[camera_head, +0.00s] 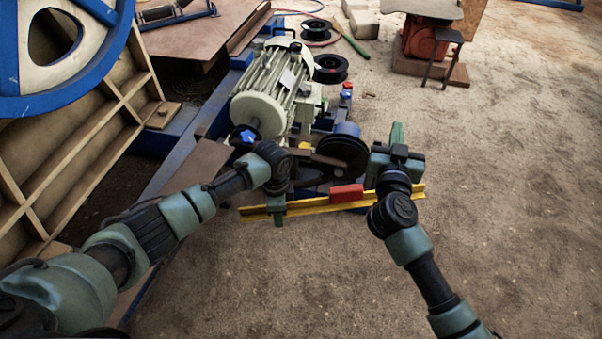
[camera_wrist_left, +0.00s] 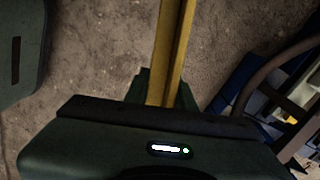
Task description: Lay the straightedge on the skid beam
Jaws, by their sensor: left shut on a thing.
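The yellow straightedge (camera_head: 312,206) spans the gap between my two arms, in front of the motor assembly. A red block (camera_head: 347,193) sits at its middle. My left gripper (camera_head: 277,208) is shut on the straightedge near its left end. In the left wrist view the yellow bar (camera_wrist_left: 171,45) runs out from between the fingers (camera_wrist_left: 163,92), over dirt ground. My right gripper (camera_head: 397,137) is by the right end, beyond the bar; its wrist covers part of the bar, and its jaw state is unclear. The blue skid beam (camera_head: 190,150) runs beside the motor, partly hidden by my left arm.
A pale motor (camera_head: 268,92) and a dark pulley (camera_head: 342,152) stand just beyond the straightedge. A large blue wheel (camera_head: 95,62) and tan ribbed frame (camera_head: 75,150) fill the left. Black spools (camera_head: 330,68) lie behind. The dirt floor at right and front is clear.

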